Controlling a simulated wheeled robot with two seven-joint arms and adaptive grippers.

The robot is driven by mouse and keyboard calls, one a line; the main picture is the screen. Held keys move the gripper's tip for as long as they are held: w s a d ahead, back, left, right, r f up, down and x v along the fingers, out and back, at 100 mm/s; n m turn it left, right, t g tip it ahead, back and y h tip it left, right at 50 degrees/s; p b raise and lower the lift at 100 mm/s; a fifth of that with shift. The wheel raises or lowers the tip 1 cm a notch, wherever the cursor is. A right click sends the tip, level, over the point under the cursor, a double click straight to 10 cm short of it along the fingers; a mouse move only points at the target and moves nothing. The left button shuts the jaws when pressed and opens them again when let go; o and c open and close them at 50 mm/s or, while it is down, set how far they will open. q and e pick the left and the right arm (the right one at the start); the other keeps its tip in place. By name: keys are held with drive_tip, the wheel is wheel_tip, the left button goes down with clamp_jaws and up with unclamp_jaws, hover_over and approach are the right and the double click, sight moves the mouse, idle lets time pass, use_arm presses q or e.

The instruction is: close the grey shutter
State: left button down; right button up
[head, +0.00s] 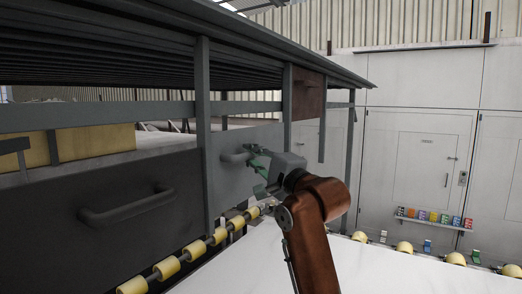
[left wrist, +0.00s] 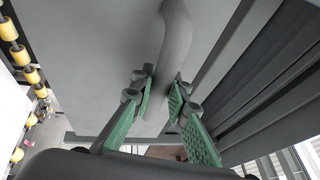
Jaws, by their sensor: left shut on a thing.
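The grey shutter (head: 229,184) is a light grey upright panel between two posts of the grey frame, in the middle of the head view. Its grey bar handle (head: 233,157) sticks out near the top. My left gripper (head: 259,163) reaches it from the right, its green fingers shut on the handle. In the left wrist view the shutter (left wrist: 105,55) fills much of the picture, and the handle (left wrist: 177,35) runs down to the green fingers of my left gripper (left wrist: 163,88). The fingers hide part of the handle. My right gripper is not in view.
A dark panel (head: 60,210) with its own dark handle (head: 135,206) stands left of the shutter. A slatted dark roof (head: 130,45) hangs above. Yellow rollers (head: 195,249) line the white slab (head: 245,270) below. A shelf of small coloured boxes (head: 434,220) is on the far wall.

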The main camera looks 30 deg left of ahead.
sight(251, 168)
use_arm(q)
wheel_tip(251, 168, down, 4)
drive_tip(key=shift+w+r+b, duration=0.1)
drive_tip(key=shift+r+b, duration=0.1)
drive_tip(key=shift+b, duration=0.6)
drive_tip(key=shift+a, duration=0.1)
drive_tip(key=c, duration=2.3)
unclamp_jaws()
drive_tip(key=shift+f, duration=0.1)
drive_tip(key=shift+o, duration=2.3)
drive_tip(key=shift+r, duration=0.2)
drive_tip(key=v, duration=1.2)
